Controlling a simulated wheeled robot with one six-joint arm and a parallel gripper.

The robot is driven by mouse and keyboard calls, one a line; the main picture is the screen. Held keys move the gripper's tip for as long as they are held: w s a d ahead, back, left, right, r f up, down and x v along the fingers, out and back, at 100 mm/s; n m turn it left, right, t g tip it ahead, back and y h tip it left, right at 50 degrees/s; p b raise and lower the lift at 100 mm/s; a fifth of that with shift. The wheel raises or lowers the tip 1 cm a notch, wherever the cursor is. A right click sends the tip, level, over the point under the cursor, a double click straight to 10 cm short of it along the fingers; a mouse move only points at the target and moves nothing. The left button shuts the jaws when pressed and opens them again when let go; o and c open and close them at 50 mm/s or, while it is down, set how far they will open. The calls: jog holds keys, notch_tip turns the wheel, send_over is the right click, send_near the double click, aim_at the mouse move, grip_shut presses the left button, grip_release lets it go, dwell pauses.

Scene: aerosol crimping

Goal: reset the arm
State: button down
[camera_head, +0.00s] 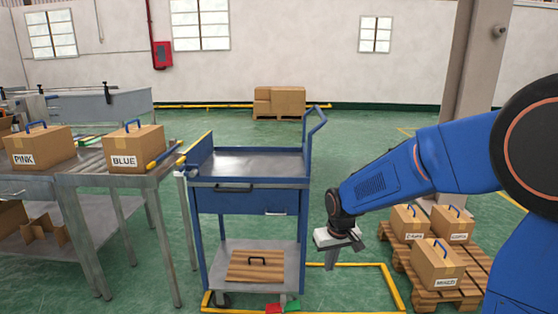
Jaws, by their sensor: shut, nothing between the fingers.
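My arm (385,181) is blue and reaches in from the right side of the head view. My gripper (331,264) hangs at its end, pointing down, just right of the blue cart (249,199). It is shut, and nothing shows between its fingers. The gripper is apart from the cart and above the green floor.
The cart's top tray is empty; a wooden board (258,267) with a handle lies on its lower shelf. Labelled boxes stand on a pallet (437,293) at right. A PINK box (38,148) and a BLUE box (135,147) stand on the metal table (125,180) at left.

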jog(key=s+d+r+m+t, duration=0.1)
jog(key=s+d+r, duration=0.35)
jog(key=s, duration=0.35)
jog(key=s+d+r, duration=0.4)
jog(key=s+r, duration=0.2)
jog(key=s, duration=0.1)
jog(key=s+d+m, duration=0.1)
jog(key=s+d, duration=0.1)
jog(key=s, duration=0.5)
jog(key=s+d+r+t, duration=0.1)
jog(key=s+d, duration=0.1)
jog(key=s, duration=0.6)
jog(key=shift+s+d+r+m+h, duration=0.15)
jog(key=shift+d+m+h, duration=0.15)
jog(key=shift+m, duration=0.1)
